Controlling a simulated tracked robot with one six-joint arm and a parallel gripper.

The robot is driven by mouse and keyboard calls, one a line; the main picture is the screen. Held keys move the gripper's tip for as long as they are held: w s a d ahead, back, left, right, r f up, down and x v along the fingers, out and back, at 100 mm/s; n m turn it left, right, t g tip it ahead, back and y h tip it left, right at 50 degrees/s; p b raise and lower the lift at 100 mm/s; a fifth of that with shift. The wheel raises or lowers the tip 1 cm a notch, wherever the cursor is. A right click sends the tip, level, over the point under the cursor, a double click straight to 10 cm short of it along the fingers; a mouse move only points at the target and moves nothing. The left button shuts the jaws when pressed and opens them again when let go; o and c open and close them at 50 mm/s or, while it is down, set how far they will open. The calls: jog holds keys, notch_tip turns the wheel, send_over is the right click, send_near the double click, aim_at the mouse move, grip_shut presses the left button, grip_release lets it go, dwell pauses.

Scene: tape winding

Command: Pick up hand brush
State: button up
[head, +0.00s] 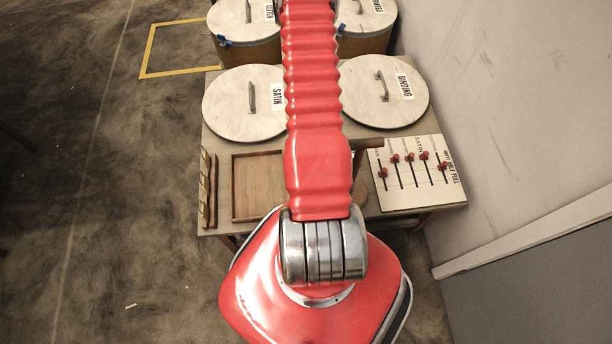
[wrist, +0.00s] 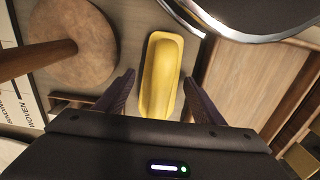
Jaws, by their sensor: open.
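In the wrist view, a long yellow piece with rounded ends (wrist: 161,62), which looks like the hand brush, lies on the pale tabletop. My gripper (wrist: 159,78) is open, with one dark finger on each side of the yellow piece's near half. Gaps show between it and both fingers, so nothing is gripped. Its near end is partly hidden by my gripper body, and no bristles show. In the head view my red arm covers the brush and my gripper.
A round wooden base with a post (wrist: 75,45) stands left of the brush, and a wooden tray (wrist: 232,72) lies right. The head view shows lidded drums, including one marked SATIN (head: 235,105), a slider panel (head: 405,200) and a wall (head: 500,110) at right.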

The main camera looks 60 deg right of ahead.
jog(key=shift+f, duration=0.7)
jog(key=shift+c, duration=0.7)
jog(key=c, duration=1)
jog(key=shift+o, duration=0.2)
jog(key=shift+r, duration=5)
